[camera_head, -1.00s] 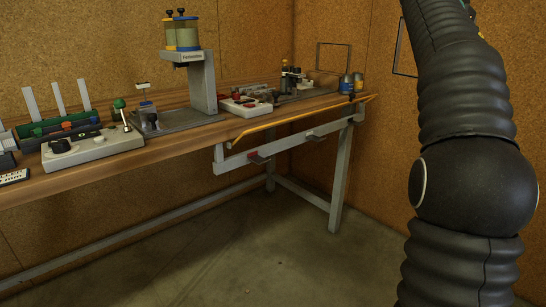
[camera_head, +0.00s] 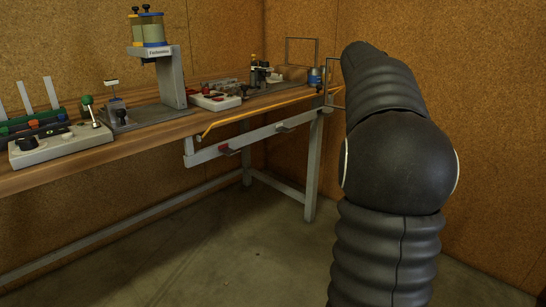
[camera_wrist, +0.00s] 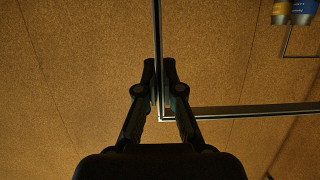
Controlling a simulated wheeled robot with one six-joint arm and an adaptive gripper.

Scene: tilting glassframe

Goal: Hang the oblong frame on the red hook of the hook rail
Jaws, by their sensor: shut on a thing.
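The hook rail (camera_head: 256,137) is a grey bar along the table's front edge in the head view. Its red hook (camera_head: 229,151) is near the left end. My gripper (camera_wrist: 160,68) shows in the wrist view, shut on a thin-barred frame (camera_wrist: 240,111) near one corner. One bar runs up between the fingers and another runs right; the rest is out of view. In the head view a small part of this frame (camera_head: 335,106) seems to show left of my arm, which hides the gripper. The frame appears apart from the rail.
The workbench (camera_head: 150,139) carries a dispenser stand (camera_head: 170,78), a control box (camera_head: 60,146) and a red-and-white device (camera_head: 213,100). Another thin rectangular outline (camera_head: 301,39) stands at the back. A blue can (camera_head: 315,76) is near the right end. Floor before the bench is clear.

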